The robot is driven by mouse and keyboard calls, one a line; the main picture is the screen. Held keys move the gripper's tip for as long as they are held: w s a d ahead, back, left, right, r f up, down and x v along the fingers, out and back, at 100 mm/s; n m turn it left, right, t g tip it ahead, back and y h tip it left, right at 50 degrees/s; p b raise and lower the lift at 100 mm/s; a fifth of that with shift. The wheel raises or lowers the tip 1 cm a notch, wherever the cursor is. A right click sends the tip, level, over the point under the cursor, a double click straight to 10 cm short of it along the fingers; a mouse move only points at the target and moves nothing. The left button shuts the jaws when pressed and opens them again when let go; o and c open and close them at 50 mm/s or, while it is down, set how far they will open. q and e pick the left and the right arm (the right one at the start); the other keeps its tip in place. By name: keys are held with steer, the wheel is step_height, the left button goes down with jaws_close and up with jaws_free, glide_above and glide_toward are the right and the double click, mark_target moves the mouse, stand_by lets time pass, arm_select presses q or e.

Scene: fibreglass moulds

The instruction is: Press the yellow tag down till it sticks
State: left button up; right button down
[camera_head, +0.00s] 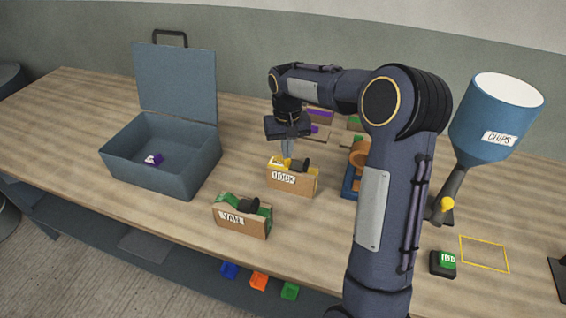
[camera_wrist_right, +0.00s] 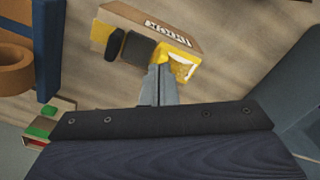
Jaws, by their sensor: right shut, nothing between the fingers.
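A cardboard-coloured mould box with a white lettered label (camera_head: 292,182) stands mid-table. Yellow (camera_head: 276,162), which I take to be the tag, shows at its top left, next to a dark block. In the wrist view the yellow piece (camera_wrist_right: 172,52) lies at one end of the box (camera_wrist_right: 186,24), with a paler patch on it. My right gripper (camera_head: 288,155) points down at this end, fingers together and empty. In the wrist view its fingertips (camera_wrist_right: 159,70) are right at the yellow piece; whether they touch it I cannot tell. My left gripper is out of view.
A similar box labelled YAN (camera_head: 250,223), with green on top, stands nearer the front. An open blue case (camera_head: 190,176) stands left. A tape dispenser (camera_head: 348,182) is close right, partly behind my arm. A CHIPS hopper (camera_head: 480,130) stands at the right.

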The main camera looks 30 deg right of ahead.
step_height(320, 180, up, 7)
steer(key=p, duration=0.6)
stand_by(0.4)
stand_by(0.3)
steer(key=s+a+r+t+y, duration=0.1)
steer(key=s+a+r, duration=0.1)
steer(key=s+r, duration=0.4)
steer(key=s+a+f+n+t+y, duration=0.1)
steer(key=s+a, duration=0.4)
steer(key=s, duration=0.5)
steer(key=s+a+f+n+t+y, duration=0.1)
steer(key=s+a+t, duration=0.2)
steer(key=s+a, duration=0.3)
steer(key=s, duration=0.5)
steer(key=shift+s+f+t+y, duration=0.2)
steer(key=shift+s+t+y, duration=0.1)
steer(key=shift+y, duration=0.1)
